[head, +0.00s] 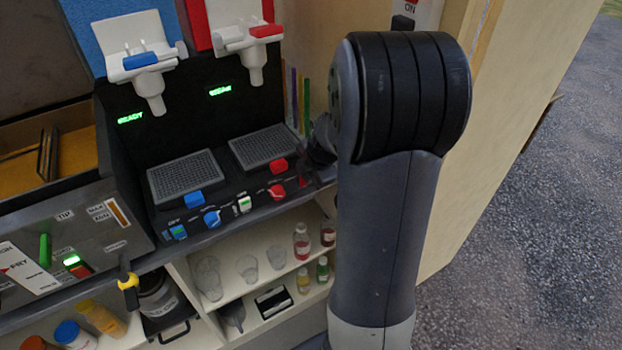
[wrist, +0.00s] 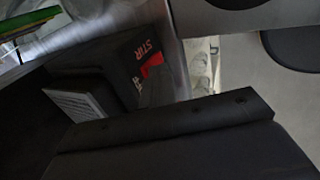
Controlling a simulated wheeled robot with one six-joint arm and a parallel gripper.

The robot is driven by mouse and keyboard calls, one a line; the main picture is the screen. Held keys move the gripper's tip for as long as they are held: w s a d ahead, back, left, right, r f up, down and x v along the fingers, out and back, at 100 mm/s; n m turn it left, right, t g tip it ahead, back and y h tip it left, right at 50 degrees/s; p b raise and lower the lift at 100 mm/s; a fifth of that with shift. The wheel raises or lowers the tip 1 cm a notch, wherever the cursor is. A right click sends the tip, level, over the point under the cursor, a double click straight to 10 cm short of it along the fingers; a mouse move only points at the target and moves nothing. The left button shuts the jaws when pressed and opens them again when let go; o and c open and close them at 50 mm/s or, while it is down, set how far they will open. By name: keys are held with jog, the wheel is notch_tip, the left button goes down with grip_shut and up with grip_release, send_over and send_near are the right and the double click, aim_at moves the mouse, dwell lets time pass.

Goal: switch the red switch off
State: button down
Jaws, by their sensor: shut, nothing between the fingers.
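The dark machine (head: 225,150) has a row of controls along its front edge. A red knob (head: 277,192) sits near the right end, and a red button (head: 278,166) sits behind it by the right tray. To the right of the knob, a small bit of red shows beside my gripper (head: 318,178); I cannot tell whether it is the red switch. My gripper is shut and empty at the machine's front right corner, partly hidden by my arm. In the wrist view a red part (wrist: 152,65) shows beside the STIR lettering; the dark gripper body covers the lower half.
Cups and bottles (head: 301,242) stand on the shelf below. A tan wall (head: 455,215) rises on the right. Dispensers with blue and red levers (head: 265,31) hang above.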

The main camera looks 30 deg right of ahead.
jog(key=shift+p, duration=0.35)
jog(key=shift+r, duration=0.8)
jog(key=shift+a, duration=0.1)
